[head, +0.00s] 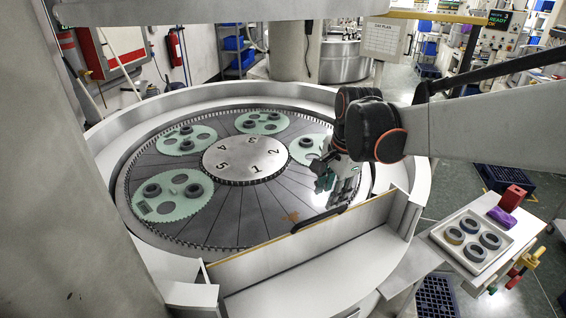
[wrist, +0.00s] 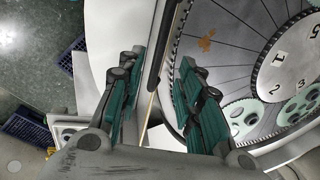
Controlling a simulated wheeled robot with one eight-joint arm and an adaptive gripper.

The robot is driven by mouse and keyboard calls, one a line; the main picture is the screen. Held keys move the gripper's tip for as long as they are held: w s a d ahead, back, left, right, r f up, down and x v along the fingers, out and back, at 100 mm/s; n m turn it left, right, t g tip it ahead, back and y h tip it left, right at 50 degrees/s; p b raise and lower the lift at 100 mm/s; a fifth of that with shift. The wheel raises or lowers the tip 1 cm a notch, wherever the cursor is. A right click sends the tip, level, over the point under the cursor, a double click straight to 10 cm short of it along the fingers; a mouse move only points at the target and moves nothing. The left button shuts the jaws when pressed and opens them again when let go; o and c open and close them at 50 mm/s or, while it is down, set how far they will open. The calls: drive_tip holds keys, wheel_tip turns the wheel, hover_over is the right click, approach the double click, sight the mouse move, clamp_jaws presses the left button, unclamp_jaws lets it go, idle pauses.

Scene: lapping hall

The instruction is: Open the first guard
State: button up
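The guard (head: 310,240) is an upright pale panel with a tan top edge, across the front opening of the round machine's rim. A black bar handle (head: 320,219) sits at the guard's top edge. My gripper (head: 338,182) is above the plate, just behind the right part of the guard. In the wrist view, its two green-padded fingers (wrist: 161,58) are apart. The black handle (wrist: 168,45) runs through the gap between them, and I see no finger touching it. How deep the handle lies between the fingers I cannot tell.
The lapping plate (head: 255,212) carries several green carriers (head: 172,197) with dark rings around a numbered hub (head: 245,160). A tray (head: 462,268) of rings stands at right, with red (head: 513,197) and purple (head: 502,216) blocks beside it. A thick column (head: 70,180) stands at left.

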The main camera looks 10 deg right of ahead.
sight(322, 215)
drive_tip(key=f, duration=0.2)
drive_tip(key=w+f, duration=0.1)
drive_tip(key=f, duration=0.5)
drive_tip(key=shift+w+a+f, duration=0.15)
drive_tip(key=shift+w+a, duration=0.1)
drive_tip(key=shift+w, duration=0.05)
drive_tip(key=shift+c, duration=0.6)
clamp_jaws()
